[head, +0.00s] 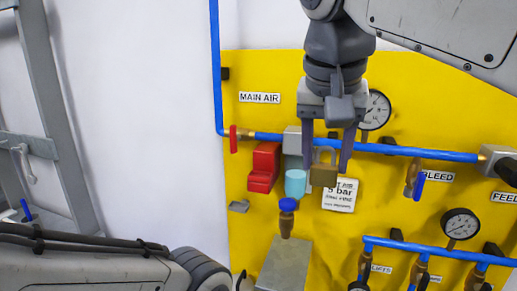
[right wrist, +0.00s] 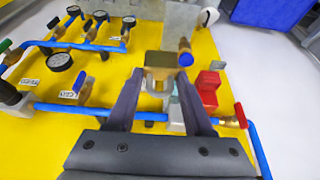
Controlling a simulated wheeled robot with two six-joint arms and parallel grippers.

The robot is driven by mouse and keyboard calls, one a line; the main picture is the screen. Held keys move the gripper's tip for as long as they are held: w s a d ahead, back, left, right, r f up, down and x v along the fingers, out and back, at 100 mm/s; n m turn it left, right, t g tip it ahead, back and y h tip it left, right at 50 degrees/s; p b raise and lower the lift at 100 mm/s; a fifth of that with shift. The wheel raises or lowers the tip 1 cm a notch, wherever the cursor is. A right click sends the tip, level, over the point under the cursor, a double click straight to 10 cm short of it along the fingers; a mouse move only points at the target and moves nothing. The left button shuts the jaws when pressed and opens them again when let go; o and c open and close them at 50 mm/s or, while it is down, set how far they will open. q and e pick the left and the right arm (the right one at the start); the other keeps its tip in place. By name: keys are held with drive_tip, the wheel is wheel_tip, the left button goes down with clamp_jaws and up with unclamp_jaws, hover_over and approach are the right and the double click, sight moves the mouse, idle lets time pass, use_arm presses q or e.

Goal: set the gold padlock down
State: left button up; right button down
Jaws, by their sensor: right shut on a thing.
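The gold padlock (head: 324,175) hangs at the fingertips of my right gripper (head: 328,160), in front of the yellow panel. My right gripper is shut on it. In the right wrist view the padlock (right wrist: 160,59) shows between the far ends of the two fingers (right wrist: 159,80).
A blue pipe (head: 430,153) with a red-handled valve (head: 233,139) crosses behind my right gripper. A red block (head: 263,167), a light-blue cup (head: 295,183) and a blue-knobbed fitting (head: 287,205) are close left. A grey box (head: 284,265) juts out below. Gauges and valves fill the right.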

drive_tip(key=w+d+f+b, duration=0.15)
drive_tip(key=w+f, duration=0.25)
drive_tip(key=f, duration=0.4)
drive_tip(key=w+d+f+m+b, duration=0.1)
drive_tip(key=w+d+f, duration=0.25)
drive_tip(key=f, duration=0.55)
drive_tip(key=w+d+f+b, duration=0.1)
drive_tip(key=w+f+b, duration=0.1)
drive_tip(key=w+f, duration=0.45)
drive_tip(key=s+d+f+b, duration=0.1)
drive_tip(key=s+f, duration=0.1)
drive_tip(key=f, duration=0.9)
drive_tip(key=s+d+f+n+b, duration=0.1)
drive_tip(key=s+f, duration=0.2)
drive_tip(key=f, duration=0.8)
drive_tip(key=shift+s+d+b, duration=0.3)
drive_tip(key=shift+d, duration=0.05)
